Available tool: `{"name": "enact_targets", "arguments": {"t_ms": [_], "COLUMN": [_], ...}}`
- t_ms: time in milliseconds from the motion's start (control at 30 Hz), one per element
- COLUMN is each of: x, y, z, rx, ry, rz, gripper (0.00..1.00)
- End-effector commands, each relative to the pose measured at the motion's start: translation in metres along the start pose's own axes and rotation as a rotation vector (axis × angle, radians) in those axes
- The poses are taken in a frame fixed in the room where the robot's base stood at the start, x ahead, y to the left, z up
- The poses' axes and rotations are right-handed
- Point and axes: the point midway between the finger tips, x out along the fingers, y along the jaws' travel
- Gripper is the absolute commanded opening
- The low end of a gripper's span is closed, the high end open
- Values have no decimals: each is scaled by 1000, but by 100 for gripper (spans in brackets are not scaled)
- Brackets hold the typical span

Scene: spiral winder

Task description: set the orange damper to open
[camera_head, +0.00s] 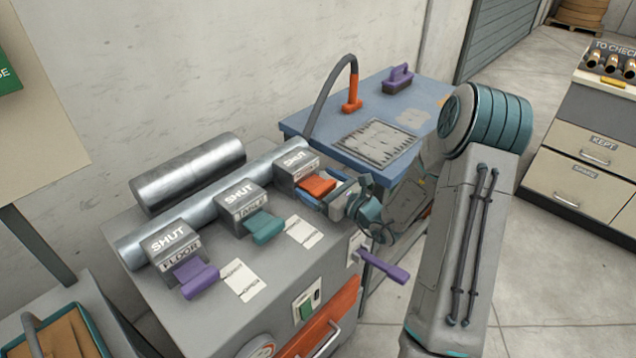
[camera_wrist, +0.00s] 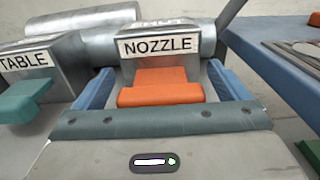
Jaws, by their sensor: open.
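The orange damper handle (camera_head: 317,187) sticks out from the rightmost grey damper box (camera_head: 296,167), which is marked SHUT on top. In the wrist view the orange handle (camera_wrist: 160,90) lies below a NOZZLE label (camera_wrist: 158,46). My gripper (camera_head: 327,190) is at this handle. Its two blue fingers (camera_wrist: 158,88) stand apart, one on each side of the orange handle, with gaps showing between. Whether either finger touches it I cannot tell. A white label plate beside this damper is mostly hidden by my gripper.
A teal TABLE damper (camera_head: 266,228) and a purple FLOOR damper (camera_head: 196,277) stand to the left, both marked SHUT. A metal pipe (camera_head: 207,212) runs behind the boxes. A purple lever (camera_head: 384,266) juts from the cabinet front. A blue table (camera_head: 310,128) with a hose stands behind right.

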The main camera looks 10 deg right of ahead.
Motion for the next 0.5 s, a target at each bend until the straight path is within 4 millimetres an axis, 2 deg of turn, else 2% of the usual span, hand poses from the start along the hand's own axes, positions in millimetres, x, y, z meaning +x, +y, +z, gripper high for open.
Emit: {"name": "enact_targets", "arguments": {"t_ms": [367,500], "x": [6,6], "y": [0,0], "z": [0,0], "rx": [0,0], "ry": [0,0], "rz": [1,1], "gripper": [95,56]}}
